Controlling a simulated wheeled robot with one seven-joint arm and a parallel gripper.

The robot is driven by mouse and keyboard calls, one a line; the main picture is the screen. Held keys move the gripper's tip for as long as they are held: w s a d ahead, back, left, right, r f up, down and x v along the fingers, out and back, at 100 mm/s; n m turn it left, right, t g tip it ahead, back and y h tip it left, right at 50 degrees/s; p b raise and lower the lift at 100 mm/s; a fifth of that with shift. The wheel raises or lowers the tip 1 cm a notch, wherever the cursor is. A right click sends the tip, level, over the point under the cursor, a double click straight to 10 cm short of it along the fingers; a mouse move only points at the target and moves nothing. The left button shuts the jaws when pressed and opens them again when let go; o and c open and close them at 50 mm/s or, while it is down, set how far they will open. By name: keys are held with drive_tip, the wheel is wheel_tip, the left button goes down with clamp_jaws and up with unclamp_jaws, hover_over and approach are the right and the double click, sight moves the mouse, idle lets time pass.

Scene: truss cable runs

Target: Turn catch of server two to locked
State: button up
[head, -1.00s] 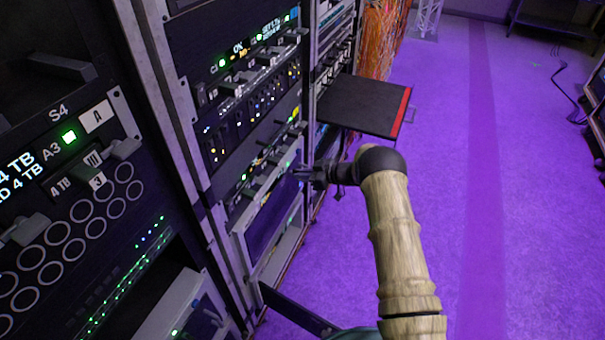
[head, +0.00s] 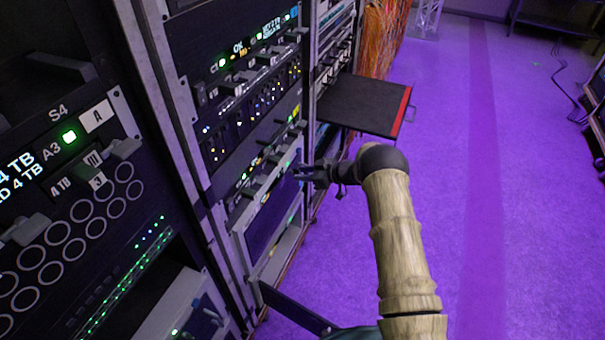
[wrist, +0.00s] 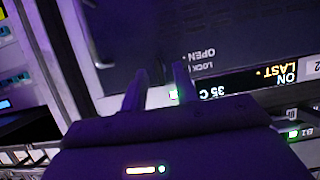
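My gripper (head: 302,172) reaches the front of the middle rack in the head view, close to a unit with a dark bluish front panel (head: 268,222). In the wrist view my gripper (wrist: 160,82) has its two fingers apart, just in front of a dark server face (wrist: 240,35). Upside-down OPEN and LOCK labels (wrist: 198,60) sit just right of the fingers. A display (wrist: 250,82) below them reads ON, LAST and 35 C, with a "2" at the right edge. The catch itself is not clear; a greyish shape between the fingers is too dark to tell.
A rack with an S4 label (head: 58,113) stands close on the left. A black shelf with a red edge (head: 365,103) sticks out beyond my gripper. Orange cables (head: 380,35) hang farther back.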

drive_tip(key=v, duration=1.7)
drive_tip(key=shift+p, duration=0.4)
drive_tip(key=shift+w, duration=0.15)
